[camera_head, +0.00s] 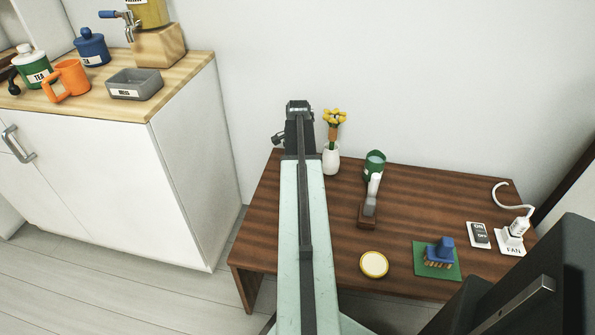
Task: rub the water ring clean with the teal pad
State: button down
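My arm reaches forward over the left part of the dark wooden table (345,195). My gripper (298,106) is at its far end, in front of the white wall, seen from behind; its fingers are too hidden to tell if they are open or shut. I cannot make out a water ring; my arm covers part of the tabletop. No pad is clearly teal. My gripper is far from both.
On the table are a white vase with yellow flowers (331,160), a green cup (375,163), a white-handled tool on a brown block (369,205), a yellow-rimmed round disc (374,264), a switch plate (479,235) and a FAN plug (513,238). A white cabinet (120,190) stands left.

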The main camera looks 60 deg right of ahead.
jog(key=d, duration=0.1)
jog(key=w+d, duration=0.1)
jog(key=d, duration=0.1)
jog(key=shift+w+d, duration=0.1)
jog(key=shift+w, duration=0.05)
jog(key=shift+r, duration=0.15)
jog(key=shift+s+a, duration=0.3)
jog(key=shift+a, duration=0.4)
jog(key=shift+s+a, duration=0.25)
jog(key=shift+a, duration=0.4)
jog(key=shift+s+a, duration=0.3)
jog(key=shift+a, duration=0.4)
jog(key=shift+s+a, duration=0.25)
jog(key=shift+a, duration=0.45)
jog(key=shift+s+a, duration=0.3)
jog(key=shift+a, duration=0.4)
jog(key=shift+a, duration=0.1)
jog(key=shift+s+a+f, duration=0.1)
jog(key=shift+s+a, duration=0.3)
jog(key=shift+a, duration=0.4)
jog(key=shift+s+a+f, duration=0.1)
jog(key=shift+s+a, duration=0.25)
jog(key=shift+a, duration=0.45)
notch_tip(320, 180, up, 6)
jog(key=p, duration=0.6)
jog(key=shift+w+d, duration=0.1)
